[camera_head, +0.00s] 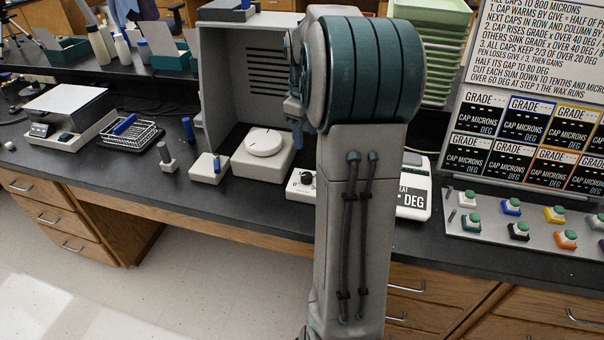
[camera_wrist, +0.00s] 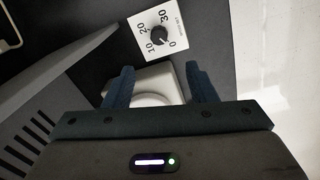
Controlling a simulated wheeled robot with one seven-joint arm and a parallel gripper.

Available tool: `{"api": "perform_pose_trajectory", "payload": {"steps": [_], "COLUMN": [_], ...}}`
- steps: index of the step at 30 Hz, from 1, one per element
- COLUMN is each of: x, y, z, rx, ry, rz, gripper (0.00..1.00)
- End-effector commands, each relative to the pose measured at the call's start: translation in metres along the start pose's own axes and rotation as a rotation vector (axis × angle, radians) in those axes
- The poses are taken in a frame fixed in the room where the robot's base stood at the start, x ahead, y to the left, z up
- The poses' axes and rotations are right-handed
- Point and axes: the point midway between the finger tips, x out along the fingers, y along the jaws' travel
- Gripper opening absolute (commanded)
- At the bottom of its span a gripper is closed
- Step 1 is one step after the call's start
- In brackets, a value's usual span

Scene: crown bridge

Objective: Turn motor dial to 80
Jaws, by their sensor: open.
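A small white box with a black knob (camera_wrist: 159,36) and the printed numbers 0, 10, 20 and 30 shows in the wrist view. The same kind of knob (camera_head: 307,178) shows in the head view, just left of my arm. No 80 is readable on it, its small lettering is too small to read, and I cannot tell where its pointer stands. My gripper (camera_wrist: 160,85) is open and empty. Its fingers are above a pale box with a white round disc (camera_wrist: 152,100), short of the knob in the picture. In the head view my arm largely hides the gripper.
A device marked DEG (camera_head: 413,203) is partly behind my arm. Several coloured caps (camera_head: 555,214) stand on the right.

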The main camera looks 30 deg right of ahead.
Motion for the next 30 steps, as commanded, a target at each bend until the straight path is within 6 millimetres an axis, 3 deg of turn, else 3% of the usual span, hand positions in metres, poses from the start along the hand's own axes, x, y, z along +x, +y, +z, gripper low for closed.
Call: {"api": "perform_pose_trajectory", "payload": {"steps": [5, 15, 21, 30], "x": [0.018, 0.089, 0.121, 0.139], "y": [0.002, 0.001, 0.001, 0.002], "z": [0.001, 0.001, 0.0, 0.0], "rx": [-0.006, -0.004, -0.005, -0.004], "ry": [-0.002, -0.002, -0.002, 0.0], "rz": [-0.004, -0.006, -0.004, -0.001], "gripper": [0.51, 0.51, 0.51, 0.51]}}
